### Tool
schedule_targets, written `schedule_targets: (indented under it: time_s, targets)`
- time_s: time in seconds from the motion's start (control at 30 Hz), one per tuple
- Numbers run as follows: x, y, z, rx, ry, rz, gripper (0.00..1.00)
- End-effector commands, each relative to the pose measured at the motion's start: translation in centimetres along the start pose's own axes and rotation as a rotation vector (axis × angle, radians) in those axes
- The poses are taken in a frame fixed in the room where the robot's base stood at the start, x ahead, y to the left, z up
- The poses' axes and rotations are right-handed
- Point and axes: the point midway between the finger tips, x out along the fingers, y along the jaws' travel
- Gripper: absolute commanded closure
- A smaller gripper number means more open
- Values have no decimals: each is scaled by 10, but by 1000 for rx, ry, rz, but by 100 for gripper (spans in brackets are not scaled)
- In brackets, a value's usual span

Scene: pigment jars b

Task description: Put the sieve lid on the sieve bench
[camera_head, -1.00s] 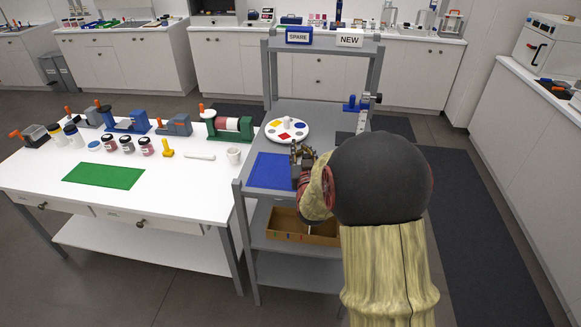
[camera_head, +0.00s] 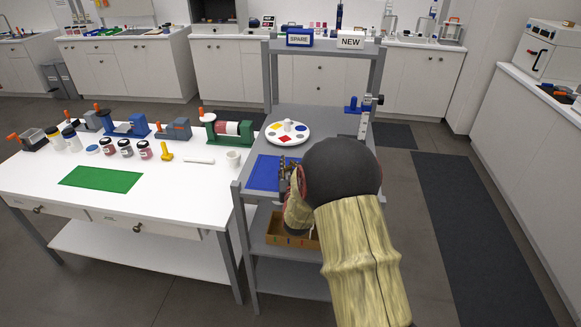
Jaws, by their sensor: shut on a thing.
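My gripper (camera_head: 284,182) is at the right part of a blue mat (camera_head: 262,172) on the grey rack's upper shelf. My own wrist and forearm cover much of it. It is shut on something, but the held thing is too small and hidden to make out. I cannot pick out the sieve lid for certain. No surface is clearly marked as the sieve bench. A white bench (camera_head: 60,203) stands to the left of the rack.
The grey rack (camera_head: 247,200) carries a round white palette (camera_head: 288,139), a blue clamp-like piece (camera_head: 357,105) and signs SPARE (camera_head: 299,38) and NEW (camera_head: 351,41). A cardboard box (camera_head: 278,232) sits below. The bench holds jars, several cranked devices and a green mat (camera_head: 101,179).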

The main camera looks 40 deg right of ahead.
Motion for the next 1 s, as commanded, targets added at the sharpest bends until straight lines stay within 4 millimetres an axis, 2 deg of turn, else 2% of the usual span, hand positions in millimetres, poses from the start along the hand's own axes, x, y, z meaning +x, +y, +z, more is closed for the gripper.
schedule_targets:
  time_s: [0.2, 0.23, 0.6, 0.67, 1.0]
  targets:
    - [0, 0, 3, 0, 0, 0, 98]
    - [0, 0, 3, 0, -1, 0, 72]
    - [0, 0, 2, 0, -1, 0, 51]
    - [0, 0, 2, 0, -1, 0, 47]
    - [0, 0, 0, 0, -1, 0, 47]
